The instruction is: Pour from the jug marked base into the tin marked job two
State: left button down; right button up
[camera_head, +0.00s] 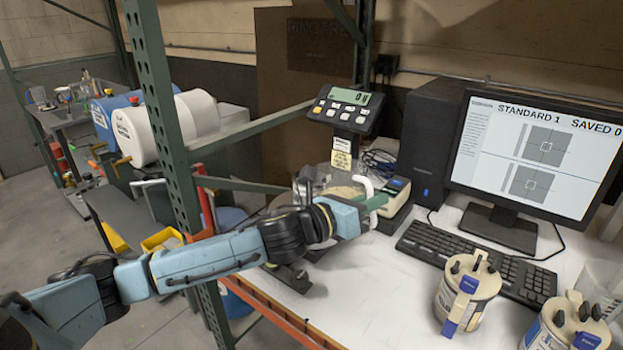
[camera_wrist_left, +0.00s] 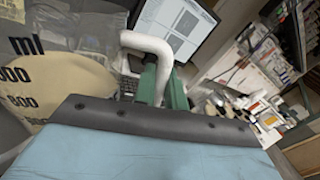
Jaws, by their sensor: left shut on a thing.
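A clear jug (camera_head: 343,190) with beige liquid and a white handle stands in front of the scale display, partly hidden by my left arm. It looks upright, and I cannot tell whether it touches the surface below. In the left wrist view the jug (camera_wrist_left: 60,88) shows dark ml marks at the left. My left gripper (camera_head: 374,203), with green fingers, is shut on its white handle (camera_wrist_left: 152,62). Two white tins with dark knobs on top and blue tags stand at the front right: one tin (camera_head: 465,300), another tin (camera_head: 562,328). Their markings are unreadable. My right gripper is out of view.
A scale display (camera_head: 345,105) stands behind the jug, and a small handheld device (camera_head: 397,192) lies right of it. A keyboard (camera_head: 480,262) and monitor (camera_head: 535,150) fill the right. A clear beaker (camera_head: 603,285) stands at the right edge. A green rack post (camera_head: 160,100) rises at left.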

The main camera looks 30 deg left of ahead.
aim_at(355, 171)
pick_arm(q)
jog(key=shift+w+a+r+n, duration=0.2)
jog(key=shift+a+r+n, duration=0.25)
jog(key=shift+n, duration=0.05)
jog(key=shift+w+a+r+n, duration=0.2)
jog(key=shift+a+r+n, duration=0.2)
jog(key=shift+a+n, duration=0.1)
jog(key=a+r+n+p, duration=0.1)
jog(key=w+a+r+p, duration=0.1)
jog(key=r, duration=0.1)
jog(key=shift+n, duration=0.4)
jog(key=shift+w+a+r+n+p, duration=0.15)
jog(key=shift+a+r+n+p, duration=0.1)
jog(key=shift+r+n, duration=0.2)
jog(key=shift+w+a+r+n+p, duration=0.1)
jog(key=shift+a+r+n+p, duration=0.2)
jog(key=shift+r, duration=0.2)
dwell(0.5)
jog(key=shift+w+a+r+n, duration=0.15)
jog(key=shift+a+n, duration=0.15)
jog(key=shift+n, duration=0.25)
dwell(1.2)
jog(key=shift+d, duration=0.1)
dwell(0.4)
jog(key=shift+r, duration=0.1)
jog(key=shift+a, duration=0.2)
dwell(0.6)
